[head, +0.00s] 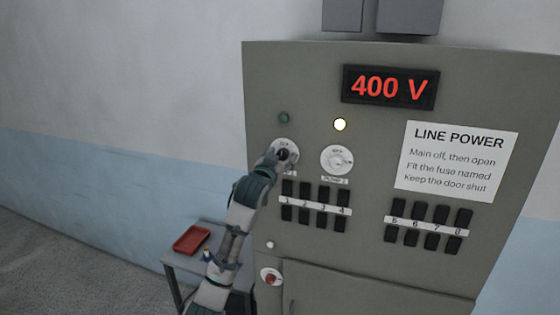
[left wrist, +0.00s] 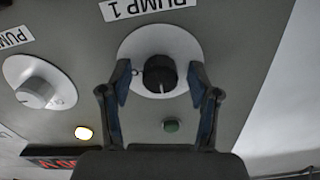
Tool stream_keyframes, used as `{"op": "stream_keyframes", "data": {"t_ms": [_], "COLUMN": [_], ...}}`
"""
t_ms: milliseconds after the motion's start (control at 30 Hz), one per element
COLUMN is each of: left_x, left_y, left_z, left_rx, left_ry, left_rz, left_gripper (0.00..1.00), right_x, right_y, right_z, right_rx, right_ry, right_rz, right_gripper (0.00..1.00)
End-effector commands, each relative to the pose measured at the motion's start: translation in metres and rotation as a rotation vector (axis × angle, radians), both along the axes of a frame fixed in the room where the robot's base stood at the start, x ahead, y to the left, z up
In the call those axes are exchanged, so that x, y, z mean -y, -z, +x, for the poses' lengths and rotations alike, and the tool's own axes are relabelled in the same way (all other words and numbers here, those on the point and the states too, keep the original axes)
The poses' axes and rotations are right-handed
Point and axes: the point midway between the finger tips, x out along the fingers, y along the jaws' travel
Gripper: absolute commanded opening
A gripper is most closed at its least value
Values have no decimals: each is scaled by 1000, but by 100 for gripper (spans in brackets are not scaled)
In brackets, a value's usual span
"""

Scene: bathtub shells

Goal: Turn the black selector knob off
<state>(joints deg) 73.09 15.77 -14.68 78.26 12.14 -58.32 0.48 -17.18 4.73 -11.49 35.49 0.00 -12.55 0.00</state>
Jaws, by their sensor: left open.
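The black selector knob (left wrist: 159,72) sits on a round white plate (left wrist: 134,45) labelled PUMP 1 in the left wrist view, which shows the panel upside down. A pale mark shows on the knob's lower side there. My left gripper (left wrist: 160,76) is open, with one finger on each side of the knob and a visible gap on each side. In the head view my left gripper (head: 277,159) is in front of the knob's plate (head: 288,145) and partly hides the knob. My right gripper is out of view.
A white knob (head: 338,159) is to the right on the grey cabinet (head: 300,85). A green lamp (head: 284,118) looks dark; a pale yellow lamp (head: 340,125) is lit. Black fuses (head: 321,206) sit below. The display (head: 391,87) reads 400 V. A red tray (head: 191,239) lies on a side table.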

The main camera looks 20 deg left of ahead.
Motion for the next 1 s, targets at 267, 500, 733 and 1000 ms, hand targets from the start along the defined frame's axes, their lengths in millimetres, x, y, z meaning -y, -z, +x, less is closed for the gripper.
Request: {"op": "stream_keyframes", "data": {"t_ms": [267,500,733,1000], "left_x": [0,-1,-1,-1], "left_y": [0,2,3,3], "left_z": [-33,-85,-113,-116], "left_rx": [3,0,-3,-5], "left_ry": [1,0,0,0], "left_rz": [3,2,-1,-1], "left_gripper": [61,61,61,61], "right_x": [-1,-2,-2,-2], "right_y": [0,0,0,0], "right_z": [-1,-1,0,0], "right_rx": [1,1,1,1], "right_ry": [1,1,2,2], "right_rz": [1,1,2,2], "right_gripper": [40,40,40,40]}}
